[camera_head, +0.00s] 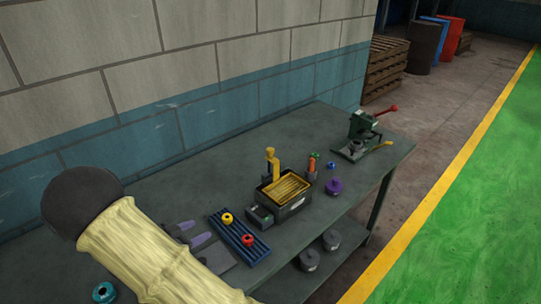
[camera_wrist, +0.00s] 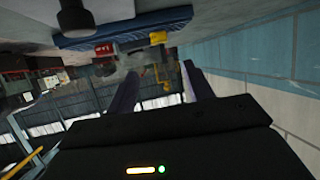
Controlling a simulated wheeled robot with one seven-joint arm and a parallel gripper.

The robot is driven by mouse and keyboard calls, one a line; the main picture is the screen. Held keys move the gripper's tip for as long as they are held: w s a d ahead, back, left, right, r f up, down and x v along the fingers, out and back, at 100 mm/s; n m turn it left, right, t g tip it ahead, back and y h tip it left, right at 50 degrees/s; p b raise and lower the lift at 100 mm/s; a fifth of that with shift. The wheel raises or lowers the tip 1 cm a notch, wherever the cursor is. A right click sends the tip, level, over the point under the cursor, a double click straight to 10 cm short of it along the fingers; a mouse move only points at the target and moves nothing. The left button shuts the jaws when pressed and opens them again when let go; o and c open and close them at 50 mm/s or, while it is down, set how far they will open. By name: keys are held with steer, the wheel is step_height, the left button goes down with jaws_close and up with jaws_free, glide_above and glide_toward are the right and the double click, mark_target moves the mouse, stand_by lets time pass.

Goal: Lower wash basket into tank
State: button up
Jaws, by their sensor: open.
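The yellow wash basket (camera_head: 284,186) sits at the open top of a dark tank (camera_head: 292,208) on the bench in the head view; how deep it sits I cannot tell. A yellow upright fitting (camera_head: 271,165) stands at the tank's back left. A small dark box (camera_head: 261,215) is against its left side. My gripper (camera_head: 194,233) is low over the bench, left of the blue rack and apart from the tank. Its purple-grey fingers stand apart with nothing held, also in the wrist view (camera_wrist: 160,74). My forearm hides the bench at lower left.
A blue ribbed rack (camera_head: 240,237) holds a yellow ring (camera_head: 227,218) and a red ring (camera_head: 247,240). A purple knobbed piece (camera_head: 333,187) stands right of the tank. A green machine with a red-tipped lever (camera_head: 363,133) is at the far end. A block wall runs behind.

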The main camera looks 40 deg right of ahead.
steer(key=shift+w, duration=0.1)
steer(key=c, duration=0.5)
steer(key=shift+w+r, duration=0.1)
steer(key=shift+w, duration=0.05)
steer(key=c, duration=0.4)
steer(key=w+n+t+y, duration=0.1)
steer(key=y, duration=0.1)
steer(key=w+a+r+n+t+y, duration=0.1)
steer(key=w+t+y, duration=0.1)
steer(key=w+a+r+n+t+y, duration=0.1)
steer(key=n+y, duration=0.1)
steer(key=shift+w+r, duration=0.15)
steer(key=shift+r, duration=0.05)
jaws_close()
steer(key=s+a+r+n+g+y, duration=0.1)
steer(key=s+n, duration=0.4)
steer(key=s, duration=0.5)
steer(key=s+a+r+n+g+y, duration=0.1)
steer(key=s+r+n+g+y, duration=0.2)
steer(key=s+n+y, duration=0.3)
steer(key=s, duration=0.4)
steer(key=shift+a+r, duration=0.15)
steer(key=shift+r, duration=0.15)
steer(key=shift+s, duration=0.15)
